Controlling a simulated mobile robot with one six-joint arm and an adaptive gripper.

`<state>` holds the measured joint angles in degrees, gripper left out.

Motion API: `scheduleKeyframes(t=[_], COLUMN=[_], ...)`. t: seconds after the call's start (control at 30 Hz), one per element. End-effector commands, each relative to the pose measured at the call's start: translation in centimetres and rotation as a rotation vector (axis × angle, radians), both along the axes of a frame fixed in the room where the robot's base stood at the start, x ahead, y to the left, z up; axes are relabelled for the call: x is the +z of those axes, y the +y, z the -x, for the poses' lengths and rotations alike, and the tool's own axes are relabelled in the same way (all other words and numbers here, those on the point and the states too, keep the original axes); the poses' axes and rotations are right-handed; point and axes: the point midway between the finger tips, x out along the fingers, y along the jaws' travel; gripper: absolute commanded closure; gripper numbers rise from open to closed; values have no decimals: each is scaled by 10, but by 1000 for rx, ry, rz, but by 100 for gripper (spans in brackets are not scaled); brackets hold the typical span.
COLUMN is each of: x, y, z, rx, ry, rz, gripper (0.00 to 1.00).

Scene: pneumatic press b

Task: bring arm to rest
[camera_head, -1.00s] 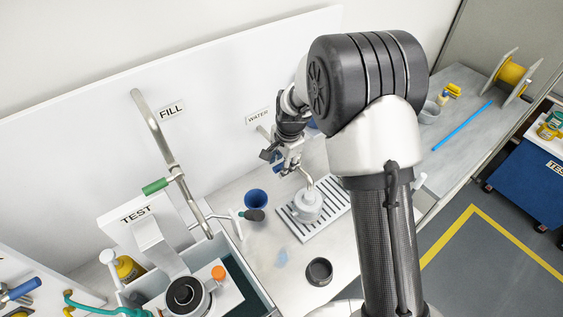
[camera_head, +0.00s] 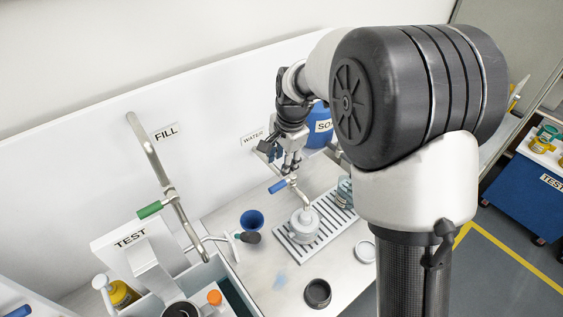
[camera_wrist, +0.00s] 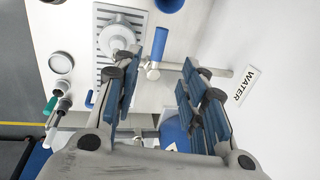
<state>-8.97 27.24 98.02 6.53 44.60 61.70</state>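My arm is raised and bent over the bench. My gripper (camera_head: 290,160) points down near the wall, above the blue-handled water tap (camera_head: 283,186). In the wrist view my gripper (camera_wrist: 172,65) has its blue-padded fingers well apart, with nothing held between them. The tap's blue handle (camera_wrist: 153,71) shows in the gap between the fingers, and I cannot tell how far beyond them it is. A white round vessel (camera_head: 303,226) stands on a slotted drain tray (camera_head: 312,254) under the tap's spout.
A blue container (camera_head: 321,128) labelled "SO…" stands behind the gripper, partly hidden by my arm. A blue funnel-shaped cup (camera_head: 251,220), a dark round cup (camera_head: 317,292) and a pale ring (camera_head: 365,251) are on the bench. The FILL pipe (camera_head: 150,160) rises at left.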

Motion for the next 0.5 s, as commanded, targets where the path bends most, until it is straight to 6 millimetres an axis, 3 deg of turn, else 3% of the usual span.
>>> scheduleKeyframes(t=[0.33, 0.5], x=[4, 32], y=[-2, -18], z=[3, 32], rx=[13, 119], ry=[-6, -51], rz=[3, 30], gripper=[61, 61])
